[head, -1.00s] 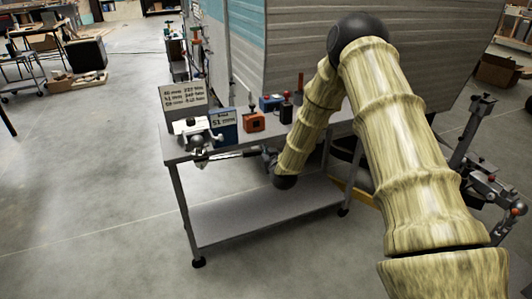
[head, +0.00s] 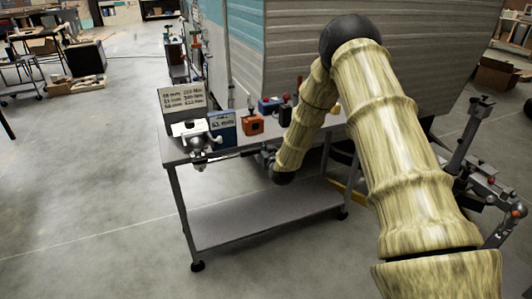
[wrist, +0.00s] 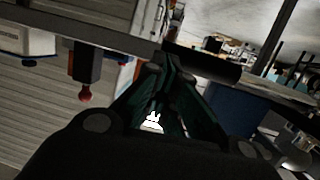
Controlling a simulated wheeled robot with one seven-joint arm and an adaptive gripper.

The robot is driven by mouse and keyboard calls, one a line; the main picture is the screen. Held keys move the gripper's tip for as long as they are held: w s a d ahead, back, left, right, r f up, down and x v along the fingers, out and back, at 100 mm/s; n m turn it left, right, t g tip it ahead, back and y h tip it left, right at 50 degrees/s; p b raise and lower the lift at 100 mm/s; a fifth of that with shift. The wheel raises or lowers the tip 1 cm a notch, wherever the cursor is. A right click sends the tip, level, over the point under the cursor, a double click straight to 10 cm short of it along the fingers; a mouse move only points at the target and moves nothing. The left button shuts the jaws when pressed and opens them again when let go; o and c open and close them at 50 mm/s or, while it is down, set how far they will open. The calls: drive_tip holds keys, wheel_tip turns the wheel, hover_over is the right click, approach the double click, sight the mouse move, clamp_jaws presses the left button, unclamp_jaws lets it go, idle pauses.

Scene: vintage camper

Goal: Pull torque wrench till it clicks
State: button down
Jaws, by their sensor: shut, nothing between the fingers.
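The torque wrench (head: 226,156) is a thin, dark-and-silver bar. In the head view it reaches right from the vise (head: 198,145) at the left end of the grey cart, along its front edge. My gripper (head: 262,154) is at the wrench's right end, small and partly hidden by my arm. In the wrist view the dark green fingers of my gripper (wrist: 166,68) are drawn together with nothing held. A dark cylinder, seemingly the wrench handle (wrist: 208,66), lies across just beyond the fingertips. I cannot tell whether they touch it.
The cart (head: 255,215) has an empty lower shelf. On its top stand a sign with numbers (head: 182,103), a blue box labelled 51 (head: 222,130), an orange block (head: 253,125) and smaller items. The camper wall (head: 400,45) is behind.

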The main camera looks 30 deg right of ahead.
drive_tip(key=d+v, duration=0.1)
drive_tip(key=v, duration=1.2)
drive_tip(key=shift+s+b, duration=0.2)
drive_tip(key=shift+b, duration=0.2)
drive_tip(key=shift+d, duration=0.1)
drive_tip(key=s+a+f+n+g+y+p, duration=0.1)
drive_tip(key=s+a+f+g, duration=0.4)
drive_tip(key=s+f, duration=0.45)
drive_tip(key=s+a+f+g+y+p, duration=0.1)
drive_tip(key=s+a+f+g, duration=0.1)
drive_tip(key=s+a+f, duration=0.65)
drive_tip(key=s+a+f+g, duration=0.2)
drive_tip(key=s+f, duration=0.1)
drive_tip(key=s, duration=0.7)
drive_tip(key=s+a+f+g+p, duration=0.1)
drive_tip(key=s+a+f+g, duration=0.1)
drive_tip(key=s, duration=0.9)
drive_tip(key=s+a+f+g+y+p, duration=0.1)
drive_tip(key=s+f+g, duration=0.3)
drive_tip(key=s, duration=0.6)
drive_tip(key=shift+s+a+n, duration=0.15)
drive_tip(key=shift+a+n, duration=0.25)
drive_tip(key=shift+a, duration=0.05)
drive_tip(key=shift+r, duration=0.1)
